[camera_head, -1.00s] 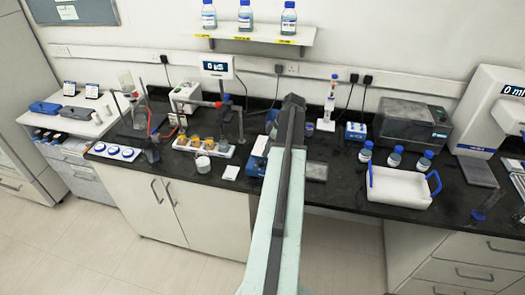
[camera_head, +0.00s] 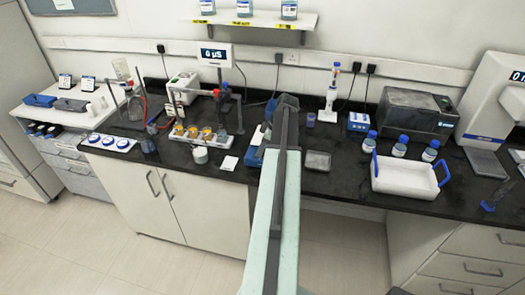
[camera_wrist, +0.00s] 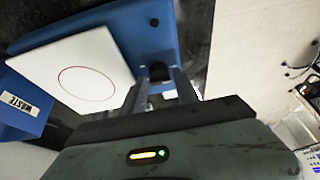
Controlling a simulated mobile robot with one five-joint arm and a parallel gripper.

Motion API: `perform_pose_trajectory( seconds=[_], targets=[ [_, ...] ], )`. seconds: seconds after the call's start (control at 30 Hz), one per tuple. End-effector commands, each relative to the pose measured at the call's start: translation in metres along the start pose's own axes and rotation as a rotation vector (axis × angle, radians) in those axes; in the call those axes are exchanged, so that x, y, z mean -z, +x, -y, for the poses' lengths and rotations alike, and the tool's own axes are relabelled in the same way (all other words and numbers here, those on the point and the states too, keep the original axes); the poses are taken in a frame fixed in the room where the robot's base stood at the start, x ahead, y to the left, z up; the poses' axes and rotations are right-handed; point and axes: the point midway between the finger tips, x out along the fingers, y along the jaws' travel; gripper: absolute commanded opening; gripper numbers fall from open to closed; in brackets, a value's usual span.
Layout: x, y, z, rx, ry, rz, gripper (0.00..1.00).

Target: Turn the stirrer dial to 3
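The stirrer is a blue unit (camera_wrist: 160,28) with a white top plate (camera_wrist: 88,70) marked by a red circle, in the wrist view's upper left. A dark round knob at its front edge, seemingly the dial (camera_wrist: 158,70), shows near the fingertips. No scale or number is readable on it. My gripper (camera_wrist: 162,84) has its two fingers apart, pointing at the knob; whether they touch it I cannot tell. In the head view my arm hides most of the stirrer; a pale plate (camera_head: 258,136) shows left of the arm.
A blue box labelled WASTE (camera_wrist: 24,98) stands close beside the stirrer. Left of my arm are a rack of amber-topped vials (camera_head: 195,135) and a white jar (camera_head: 200,155). Right are a flat grey pad (camera_head: 318,160), capped bottles (camera_head: 400,148) and a white tray (camera_head: 405,187).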

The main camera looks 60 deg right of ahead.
Motion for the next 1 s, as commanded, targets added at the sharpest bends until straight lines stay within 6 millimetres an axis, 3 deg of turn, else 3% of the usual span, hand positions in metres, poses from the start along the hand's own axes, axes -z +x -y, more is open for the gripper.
perform_pose_trajectory(
  seconds=[0.03,0.17,0.23,0.57,1.0],
  targets=[
    [0.000,-0.001,0.000,0.000,0.000,0.000,0.34],
    [0.000,-0.001,0.000,0.000,0.000,0.000,0.00],
    [-0.001,-0.001,-0.007,0.000,0.000,0.000,0.00],
    [0.001,-0.001,0.001,-0.024,0.052,-0.001,0.00],
    [0.001,0.000,0.004,-0.156,0.370,-0.001,0.00]
  ],
)
